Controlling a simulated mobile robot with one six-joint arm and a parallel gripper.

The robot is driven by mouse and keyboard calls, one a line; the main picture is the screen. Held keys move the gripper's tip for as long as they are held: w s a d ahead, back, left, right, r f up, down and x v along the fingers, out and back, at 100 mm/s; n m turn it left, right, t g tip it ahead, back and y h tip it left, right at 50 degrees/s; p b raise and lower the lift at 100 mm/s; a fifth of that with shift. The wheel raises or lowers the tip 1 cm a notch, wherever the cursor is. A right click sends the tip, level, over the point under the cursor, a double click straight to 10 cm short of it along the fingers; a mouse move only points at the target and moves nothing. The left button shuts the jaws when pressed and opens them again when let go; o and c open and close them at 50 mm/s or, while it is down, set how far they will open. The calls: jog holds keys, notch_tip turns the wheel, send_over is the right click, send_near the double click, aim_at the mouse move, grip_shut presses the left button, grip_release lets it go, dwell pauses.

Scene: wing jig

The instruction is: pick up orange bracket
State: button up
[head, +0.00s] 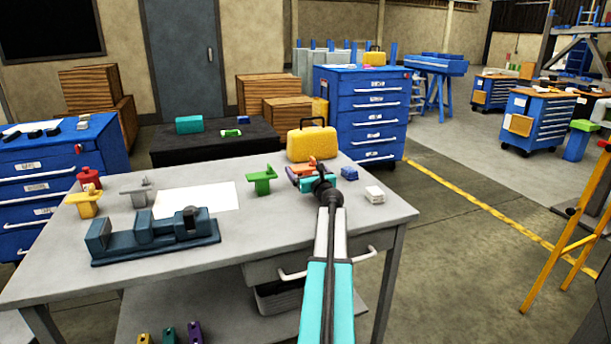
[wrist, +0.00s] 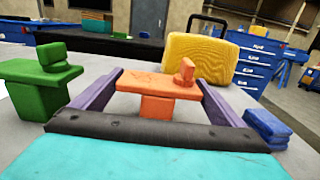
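The orange bracket (wrist: 155,88) stands upright on the grey table, with a flat top, a small raised knob and a short stem. In the head view the bracket (head: 299,170) is partly hidden by my arm's end. My gripper (wrist: 160,78) has its two purple fingers spread wide, one on each side of the bracket. The gripper (head: 306,181) is low over the table's right part in the head view. Whether either finger touches the bracket cannot be told.
A green bracket (wrist: 40,85) stands left of my gripper, and a blue block (wrist: 268,128) lies close on the right. A yellow case (head: 312,142) stands behind. A white block (head: 375,194), a dark blue jig (head: 155,238) and a yellow bracket (head: 84,203) share the table.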

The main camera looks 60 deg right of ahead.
aim_at(305, 166)
jog(key=c, duration=0.9)
jog(key=shift+r, duration=0.2)
jog(key=shift+r+p, duration=0.6)
jog(key=shift+r, duration=1)
jog(key=s+a, duration=0.2)
jog(key=a, duration=0.2)
jog(key=s+a+r, duration=0.1)
jog(key=s+a, duration=0.2)
jog(key=a, duration=0.2)
jog(key=s+a+p, duration=0.1)
jog(key=s+a, duration=0.1)
jog(key=a, duration=0.3)
jog(key=shift+s+a+r, duration=0.1)
jog(key=shift+s+r, duration=0.05)
jog(key=shift+r, duration=0.05)
